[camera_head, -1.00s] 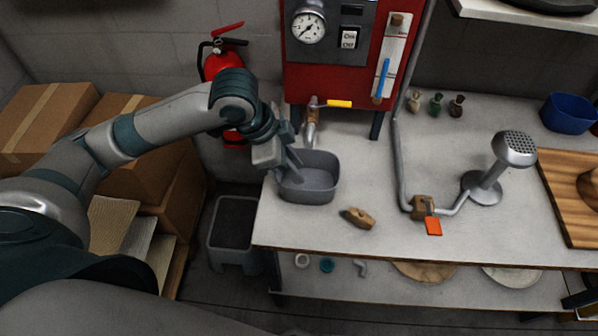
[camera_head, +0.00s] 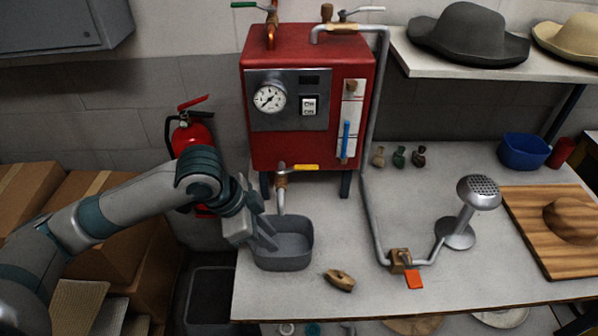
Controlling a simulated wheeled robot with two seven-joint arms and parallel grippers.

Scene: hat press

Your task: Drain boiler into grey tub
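The red boiler (camera_head: 283,135) stands at the back of the table, with a pressure gauge (camera_head: 269,97) and a level gauge tube (camera_head: 348,130) on its front. Its drain valve with a yellow handle (camera_head: 306,167) sits below, and the spout (camera_head: 281,198) points down. The grey tub (camera_head: 297,262) stands on the table under the spout. My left gripper (camera_head: 266,234) is at the tub's left wall, its fingers reaching over the rim. Whether it grips the wall is unclear. The tub's inside looks empty from here. My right gripper is out of view.
A wooden piece (camera_head: 340,281) lies right of the tub. A steam pipe with an orange-handled valve (camera_head: 414,281) leads to a steamer head (camera_head: 478,192). A fire extinguisher (camera_head: 190,135) hangs left.

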